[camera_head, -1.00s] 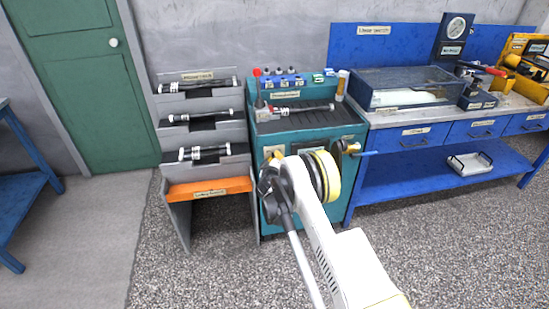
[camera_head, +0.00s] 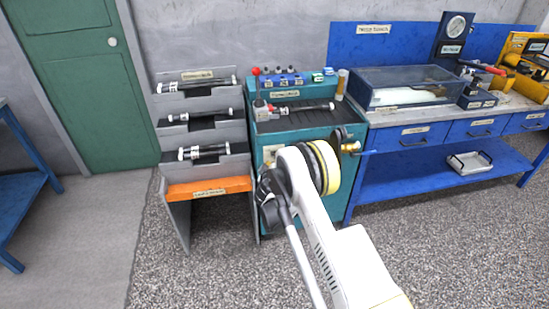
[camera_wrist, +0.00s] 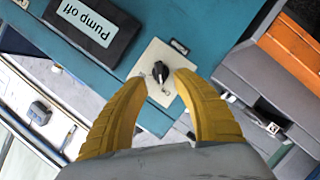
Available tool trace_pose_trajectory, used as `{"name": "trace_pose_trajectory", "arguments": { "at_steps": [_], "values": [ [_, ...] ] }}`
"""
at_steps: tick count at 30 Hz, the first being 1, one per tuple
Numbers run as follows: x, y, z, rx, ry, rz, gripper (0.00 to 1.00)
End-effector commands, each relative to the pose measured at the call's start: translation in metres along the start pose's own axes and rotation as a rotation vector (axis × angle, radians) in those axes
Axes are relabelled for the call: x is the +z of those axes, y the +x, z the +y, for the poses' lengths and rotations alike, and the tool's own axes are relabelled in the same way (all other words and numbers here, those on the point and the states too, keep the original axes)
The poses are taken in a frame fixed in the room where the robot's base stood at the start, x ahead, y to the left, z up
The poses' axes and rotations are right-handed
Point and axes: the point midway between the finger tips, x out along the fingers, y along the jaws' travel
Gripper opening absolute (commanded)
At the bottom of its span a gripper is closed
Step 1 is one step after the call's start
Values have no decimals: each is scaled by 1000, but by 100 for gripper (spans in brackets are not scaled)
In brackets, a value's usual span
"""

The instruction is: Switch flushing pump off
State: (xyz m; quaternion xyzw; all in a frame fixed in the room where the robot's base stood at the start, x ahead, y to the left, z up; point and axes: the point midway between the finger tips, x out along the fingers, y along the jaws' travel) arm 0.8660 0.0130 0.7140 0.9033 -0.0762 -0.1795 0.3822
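The teal cabinet (camera_head: 318,132) stands in the middle of the head view, with my arm reaching its front. In the wrist view, a black rotary switch (camera_wrist: 160,72) sits on a cream square plate (camera_wrist: 150,56) on the teal panel. A black display or sign (camera_wrist: 92,28) reading "Pump off" is on the same panel, seen upside down. My gripper (camera_wrist: 161,80) is open, its two yellow fingertips on either side of the switch's near end. Whether they touch it cannot be told. In the head view my arm hides the switch and fingers.
A grey rack (camera_head: 205,160) with an orange shelf (camera_head: 208,187) stands close on the left of the cabinet. A blue workbench (camera_head: 410,140) with a clear-lidded box adjoins on the right. The gravel-textured floor in front is free.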

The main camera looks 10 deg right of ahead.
Motion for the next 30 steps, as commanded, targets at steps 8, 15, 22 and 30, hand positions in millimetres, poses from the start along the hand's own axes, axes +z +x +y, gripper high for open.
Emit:
{"name": "trace_pose_trajectory", "arguments": {
  "at_steps": [8,15,22,30],
  "values": [
    [0,-59,0,-1,-1,1,33],
    [0,-78,1,1,0,-1,33],
    [0,-78,1,1,0,-1,33],
    [-2,-79,6,-1,5,-6,33]
  ]
}}
